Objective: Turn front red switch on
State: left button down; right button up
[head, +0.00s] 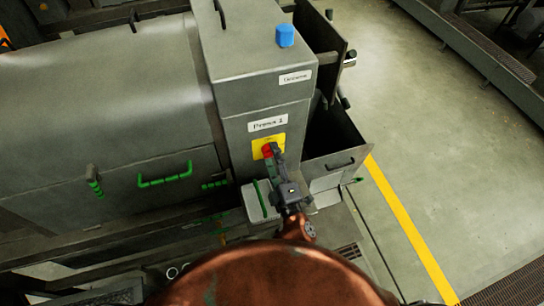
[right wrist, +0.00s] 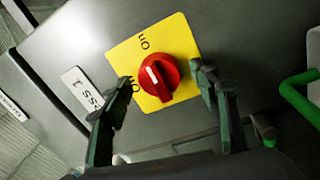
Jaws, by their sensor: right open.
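The red switch (right wrist: 159,76) is a round knob on a yellow plate (right wrist: 180,38) in the right wrist view. Its white mark points toward the upper left, between a label reading "On" near the top corner and another label at the left, partly covered by a finger. In the head view the red switch (head: 267,150) sits on the front of the grey cabinet, below a "Press" label. My right gripper (right wrist: 164,84) is open, with one finger on each side of the knob. Contact with the knob cannot be told. My left gripper is not in view.
The grey cabinet (head: 262,65) carries a blue knob (head: 285,36) on top. Green handles (head: 165,177) are on the machine to the left. An open dark bin (head: 333,135) is right of the cabinet. Clear floor with a yellow line (head: 408,225) lies further right.

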jog(key=v, duration=0.7)
jog(key=shift+s, duration=0.25)
jog(key=shift+d, duration=0.1)
dwell(0.4)
